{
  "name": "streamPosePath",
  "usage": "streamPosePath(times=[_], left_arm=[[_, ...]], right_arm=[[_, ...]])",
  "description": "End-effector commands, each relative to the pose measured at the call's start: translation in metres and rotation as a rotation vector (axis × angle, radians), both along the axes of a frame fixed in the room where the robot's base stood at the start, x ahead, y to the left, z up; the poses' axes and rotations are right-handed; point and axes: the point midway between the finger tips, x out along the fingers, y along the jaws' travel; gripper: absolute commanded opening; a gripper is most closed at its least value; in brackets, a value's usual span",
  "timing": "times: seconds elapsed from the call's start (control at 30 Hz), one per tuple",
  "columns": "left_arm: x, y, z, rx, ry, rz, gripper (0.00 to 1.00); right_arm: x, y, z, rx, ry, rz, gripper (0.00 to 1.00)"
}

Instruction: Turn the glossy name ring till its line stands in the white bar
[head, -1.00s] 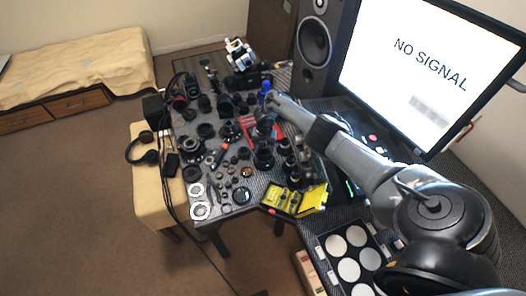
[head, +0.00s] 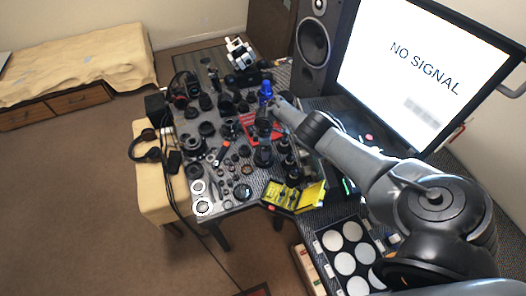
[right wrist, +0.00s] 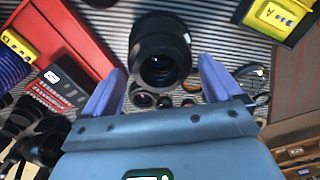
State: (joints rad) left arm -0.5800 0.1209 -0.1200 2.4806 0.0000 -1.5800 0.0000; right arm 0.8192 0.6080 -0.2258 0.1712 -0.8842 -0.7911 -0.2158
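In the right wrist view a black lens barrel (right wrist: 160,50) stands upright on the striped mat, with its open front facing the camera and a small pale mark on its right side. The glossy name ring and the white bar cannot be made out. My right gripper (right wrist: 160,88) is open, its bluish fingers spread left and right of the lens's near side, and nothing is held. In the head view my right gripper (head: 264,121) hovers over the crowded table; a dark lens (head: 263,156) stands just below it. My left gripper is not in view.
A red tray (right wrist: 75,40) lies left of the lens, a yellow case (right wrist: 280,15) at top right. Small glass rings lie behind the fingers. In the head view a blue bottle (head: 265,90), speaker (head: 315,45) and monitor (head: 425,65) stand near the arm. Many lens parts crowd the table.

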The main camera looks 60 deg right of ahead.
Motion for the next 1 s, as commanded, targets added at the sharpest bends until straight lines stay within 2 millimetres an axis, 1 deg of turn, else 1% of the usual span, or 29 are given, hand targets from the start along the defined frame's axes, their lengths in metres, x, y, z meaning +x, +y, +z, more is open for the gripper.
streamPosePath(times=[0.23,0.37,0.47,0.57,0.8,0.9,1.0], left_arm=[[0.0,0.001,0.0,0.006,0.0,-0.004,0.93],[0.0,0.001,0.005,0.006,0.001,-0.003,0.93],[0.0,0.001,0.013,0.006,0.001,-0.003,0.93],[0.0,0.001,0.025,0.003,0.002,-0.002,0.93],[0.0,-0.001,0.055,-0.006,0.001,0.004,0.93],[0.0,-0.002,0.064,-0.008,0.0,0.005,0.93],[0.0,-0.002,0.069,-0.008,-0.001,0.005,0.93]], right_arm=[[0.0,0.0,0.001,0.0,0.0,0.003,0.92],[0.0,-0.001,0.007,-0.002,-0.001,0.004,0.92],[0.0,-0.001,0.017,-0.002,-0.001,0.005,0.92],[0.0,-0.001,0.032,-0.002,-0.002,0.005,0.92],[0.0,-0.001,0.072,-0.001,-0.002,0.004,0.92],[0.0,-0.001,0.086,-0.002,0.0,0.005,0.92],[0.0,-0.001,0.097,-0.002,-0.001,0.003,0.92]])
